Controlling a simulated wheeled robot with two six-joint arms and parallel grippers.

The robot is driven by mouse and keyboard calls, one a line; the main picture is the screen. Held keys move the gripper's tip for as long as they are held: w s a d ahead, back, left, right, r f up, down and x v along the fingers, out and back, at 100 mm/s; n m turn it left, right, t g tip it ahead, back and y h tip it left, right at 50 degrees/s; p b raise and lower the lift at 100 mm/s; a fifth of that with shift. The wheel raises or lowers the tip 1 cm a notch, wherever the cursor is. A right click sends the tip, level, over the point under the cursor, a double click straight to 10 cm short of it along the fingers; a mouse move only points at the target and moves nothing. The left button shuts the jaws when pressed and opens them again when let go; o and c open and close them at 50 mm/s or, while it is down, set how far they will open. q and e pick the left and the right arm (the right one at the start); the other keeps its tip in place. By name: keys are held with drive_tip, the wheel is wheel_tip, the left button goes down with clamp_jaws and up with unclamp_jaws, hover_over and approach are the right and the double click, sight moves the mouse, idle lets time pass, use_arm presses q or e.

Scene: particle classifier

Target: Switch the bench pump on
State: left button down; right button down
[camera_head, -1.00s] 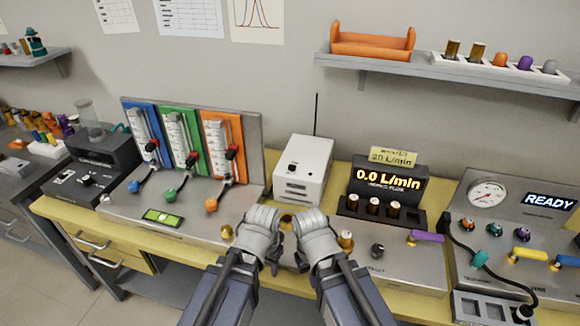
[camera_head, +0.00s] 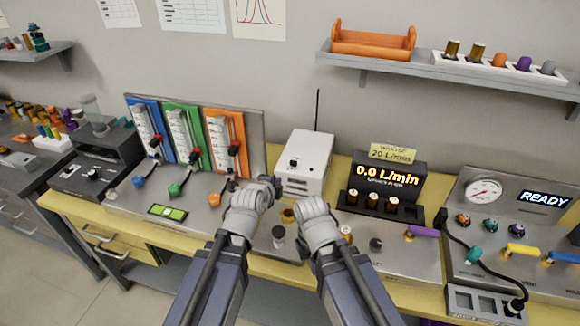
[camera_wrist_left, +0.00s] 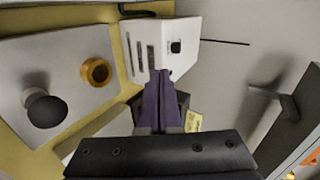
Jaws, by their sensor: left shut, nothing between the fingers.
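No label that I can read names the bench pump. A white box (camera_head: 304,164) with a thin antenna stands at the middle of the bench. It has a small dark switch-like part (camera_wrist_left: 176,46), clear in the left wrist view. My left gripper (camera_head: 274,187) is shut and empty at the box's lower left edge; its purple fingers (camera_wrist_left: 163,80) overlap the box in the wrist view, and contact cannot be told. My right gripper (camera_head: 301,208) is just in front of the box; its fingertips are hidden. A flow display (camera_head: 388,180) reads 0.0 L/min.
A black knob (camera_head: 278,234) and a brass ring (camera_head: 287,215) sit near my left gripper. Flowmeters (camera_head: 184,140) stand left. A dark box (camera_head: 100,172) is farther left. A panel with a purple lever (camera_head: 424,234) and a READY console (camera_head: 510,220) are right.

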sight(293, 164)
use_arm(q)
drive_tip(key=shift+w+d+r+m, duration=0.15)
drive_tip(key=shift+d+r+m, duration=0.1)
drive_tip(key=shift+r+m, duration=0.15)
drive_tip(key=shift+f, duration=0.1)
